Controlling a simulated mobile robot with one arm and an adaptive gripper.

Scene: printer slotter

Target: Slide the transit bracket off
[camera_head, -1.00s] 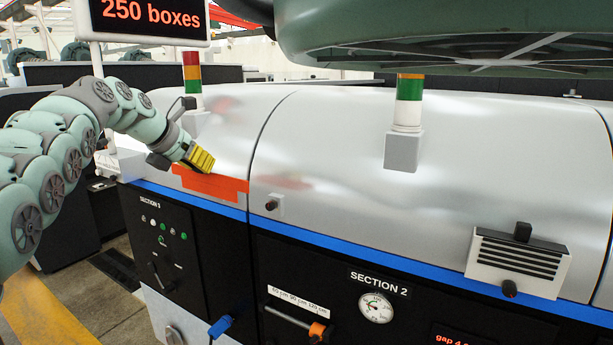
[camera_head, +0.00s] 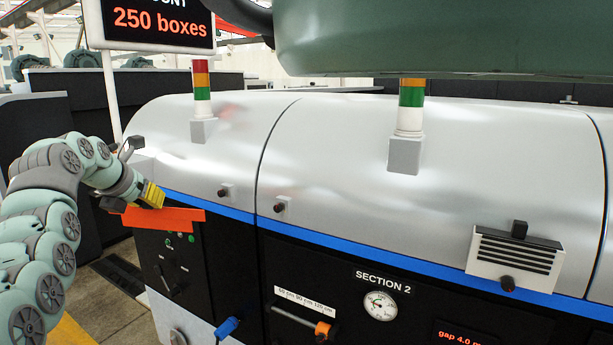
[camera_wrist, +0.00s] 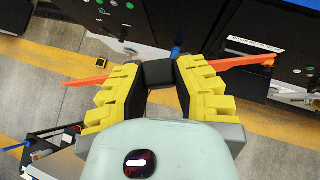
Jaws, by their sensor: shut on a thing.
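The transit bracket is an orange flat bar (camera_head: 178,219); in the head view it hangs in front of the machine's left section, just below the blue stripe. My gripper (camera_head: 152,195), with yellow ribbed fingers, is shut on it near its left part. In the wrist view the orange bracket (camera_wrist: 240,63) sticks out on both sides of the yellow fingers (camera_wrist: 158,85), and a dark block shows between them. The floor and machine front lie beyond it. The middle of the bracket is hidden by the fingers.
The silver hood (camera_head: 215,150) now shows two dark knobs (camera_head: 223,192) near its lower edge. A blue handle (camera_head: 227,326) and an orange-tipped lever (camera_head: 322,329) stick out from the black front. A signal light (camera_head: 202,90) stands on the hood. Floor at the lower left is open.

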